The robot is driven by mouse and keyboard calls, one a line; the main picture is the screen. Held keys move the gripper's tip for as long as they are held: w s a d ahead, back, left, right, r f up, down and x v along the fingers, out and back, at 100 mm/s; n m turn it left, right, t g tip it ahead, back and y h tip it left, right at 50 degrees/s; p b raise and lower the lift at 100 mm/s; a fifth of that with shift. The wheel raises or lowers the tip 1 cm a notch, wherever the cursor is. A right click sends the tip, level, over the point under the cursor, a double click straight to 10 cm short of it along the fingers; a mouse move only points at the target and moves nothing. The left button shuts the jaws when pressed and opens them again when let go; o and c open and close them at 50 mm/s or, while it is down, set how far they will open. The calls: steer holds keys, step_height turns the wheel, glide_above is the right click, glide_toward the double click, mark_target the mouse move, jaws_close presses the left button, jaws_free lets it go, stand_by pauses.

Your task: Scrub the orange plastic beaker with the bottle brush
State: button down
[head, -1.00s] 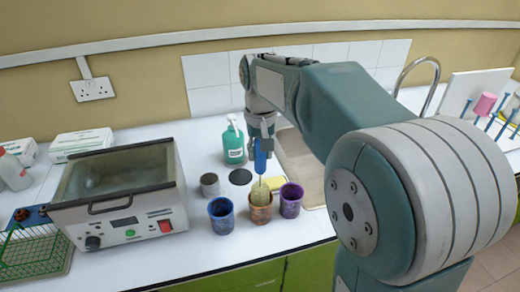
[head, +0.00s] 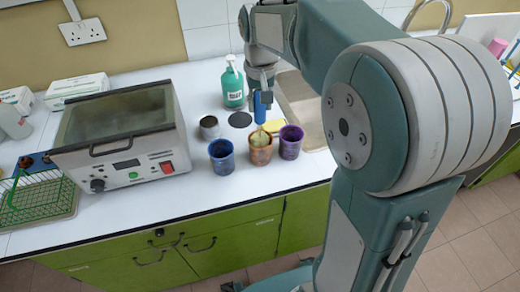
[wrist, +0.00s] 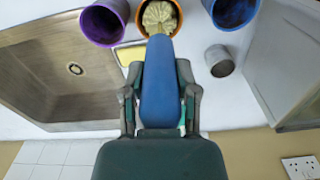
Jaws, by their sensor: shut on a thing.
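My gripper (wrist: 160,75) is shut on the blue handle of the bottle brush (head: 260,107). The brush points down, and its pale yellowish bristles (wrist: 160,16) sit in the mouth of the orange beaker (head: 261,155). The beaker stands upright on the white counter, with dark stains on it. Part of the bristle head shows above the rim; its lower end is hidden inside. The beaker also shows at the top of the wrist view (wrist: 127,32), partly cut off by the frame.
A blue beaker (head: 221,160) stands left of the orange one and a purple beaker (head: 290,144) close right. A bath unit (head: 125,145) stands left.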

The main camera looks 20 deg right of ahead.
steer(key=shift+r, duration=0.15)
steer(key=shift+r, duration=1.6)
steer(key=shift+f, duration=0.1)
steer(key=shift+f, duration=1.6)
steer(key=shift+r, duration=1.7)
steer(key=shift+f, duration=0.1)
steer(key=shift+f, duration=1.6)
